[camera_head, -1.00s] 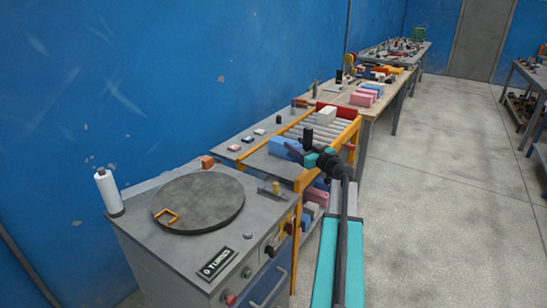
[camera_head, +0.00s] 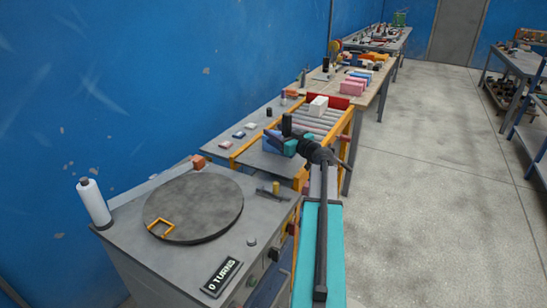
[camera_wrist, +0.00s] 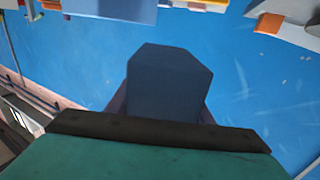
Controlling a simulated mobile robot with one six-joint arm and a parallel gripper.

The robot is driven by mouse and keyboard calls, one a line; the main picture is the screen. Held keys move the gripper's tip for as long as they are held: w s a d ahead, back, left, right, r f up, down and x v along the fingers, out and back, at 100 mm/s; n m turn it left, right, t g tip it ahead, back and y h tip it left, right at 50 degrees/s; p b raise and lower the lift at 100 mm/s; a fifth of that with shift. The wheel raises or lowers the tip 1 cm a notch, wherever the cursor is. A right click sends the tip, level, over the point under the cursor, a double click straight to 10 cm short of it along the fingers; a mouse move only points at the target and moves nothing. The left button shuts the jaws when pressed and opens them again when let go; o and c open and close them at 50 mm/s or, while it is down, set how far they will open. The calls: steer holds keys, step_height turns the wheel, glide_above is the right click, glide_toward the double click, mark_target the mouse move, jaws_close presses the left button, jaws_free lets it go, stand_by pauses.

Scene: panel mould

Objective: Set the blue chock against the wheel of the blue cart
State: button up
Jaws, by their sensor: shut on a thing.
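In the wrist view my gripper (camera_wrist: 163,112) is shut on a dark blue block with sloped upper corners, the blue chock (camera_wrist: 168,80). The block stands between the two fingers. In the head view my gripper (camera_head: 290,138) is over the near end of the roller conveyor, close to a blue shape (camera_head: 272,141) that it partly covers. I cannot tell whether that shape is the chock or another block. I cannot make out the blue cart or its wheel in either view.
A grey cabinet (camera_head: 247,213) with a round lid (camera_head: 195,206) and a white bottle (camera_head: 94,203) stands in front. The orange-framed conveyor (camera_head: 322,125) carries a white block (camera_head: 318,105). Pink blocks (camera_head: 354,87) lie on the bench behind.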

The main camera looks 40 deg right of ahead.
mark_target(276, 145)
steer(key=shift+f, duration=3.1)
steer(key=shift+f+b, duration=0.1)
steer(key=shift+b, duration=0.2)
steer(key=shift+f, duration=1.75)
steer(key=shift+f, duration=0.1)
steer(key=o, duration=1.4)
steer(key=s, duration=0.4)
steer(key=s+a, duration=0.1)
steer(key=s, duration=0.7)
steer(key=shift+a+b, duration=0.2)
steer(key=shift+b, duration=0.1)
